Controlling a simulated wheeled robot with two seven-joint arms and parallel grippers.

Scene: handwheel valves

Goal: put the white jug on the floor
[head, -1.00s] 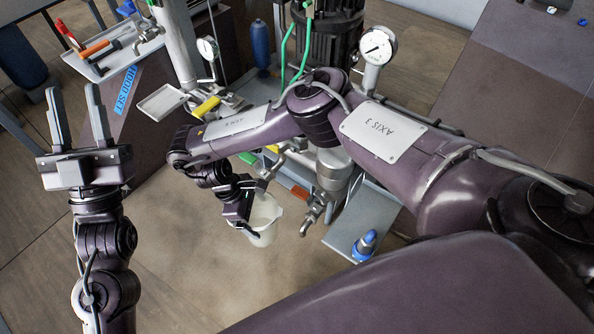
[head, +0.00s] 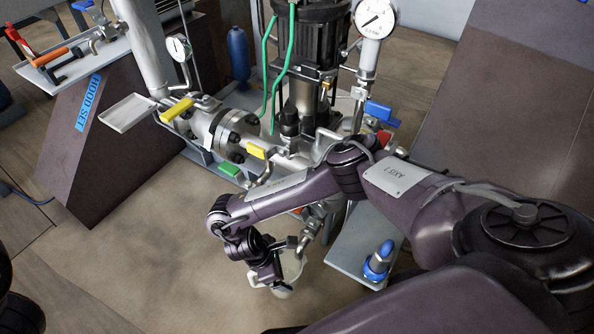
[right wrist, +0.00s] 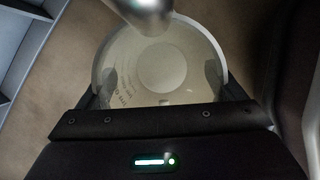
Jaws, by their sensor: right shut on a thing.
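The white jug (head: 291,268) is at the lower middle of the head view, partly hidden by my right gripper (head: 278,270). My right gripper is shut on it. In the right wrist view I look down into the jug (right wrist: 160,70); its round bottom and some faint print show, and I see no contents. The fingers of my right gripper (right wrist: 162,98) lie on both sides of it. A metal spout (right wrist: 145,12) overlaps the jug's far rim. The brown floor (head: 150,245) shows around it; the jug's height above the floor is hard to tell. My left gripper is out of view.
A grey plate with a blue-topped fitting (head: 378,262) lies right of the jug. Pipework with yellow handles (head: 176,110), a pump (head: 305,65) and a gauge (head: 375,20) stand behind. A brown block (head: 110,140) is at left. Floor left of the jug is clear.

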